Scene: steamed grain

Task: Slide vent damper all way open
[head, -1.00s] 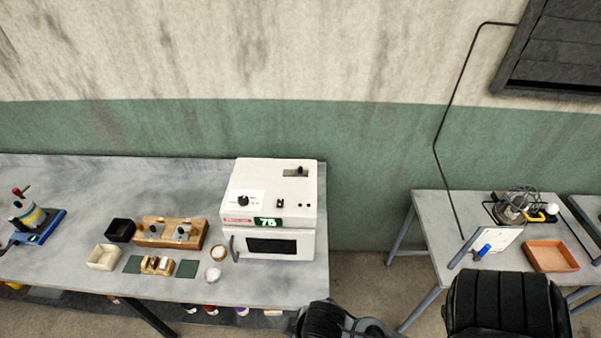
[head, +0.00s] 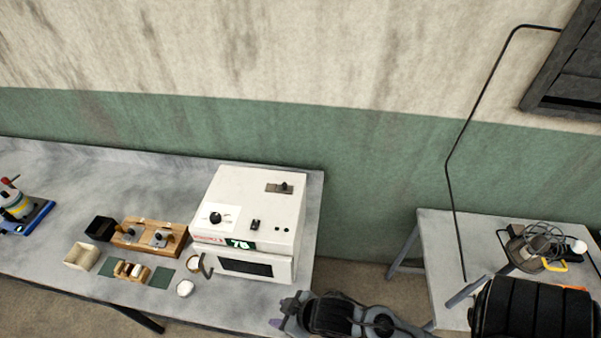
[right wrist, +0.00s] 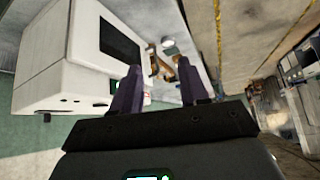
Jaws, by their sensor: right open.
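The white oven (head: 250,215) stands at the right end of the long grey bench. On its top is a small slot plate with a dark sliding knob (head: 284,187), probably the vent damper; the knob sits right of the slot's middle. My right gripper (head: 283,312) is open and empty, below and right of the oven front, apart from it. In the right wrist view its two purple fingers (right wrist: 158,80) are spread, with the oven (right wrist: 60,60) beside them at the left. The slider does not show there. My left gripper is out of view.
The long bench (head: 90,165) holds a wooden block with knobs (head: 150,237), small trays and a white dish (head: 185,288). A second table (head: 440,240) with a wire-caged device (head: 540,245) stands at the right. A floor gap separates the tables.

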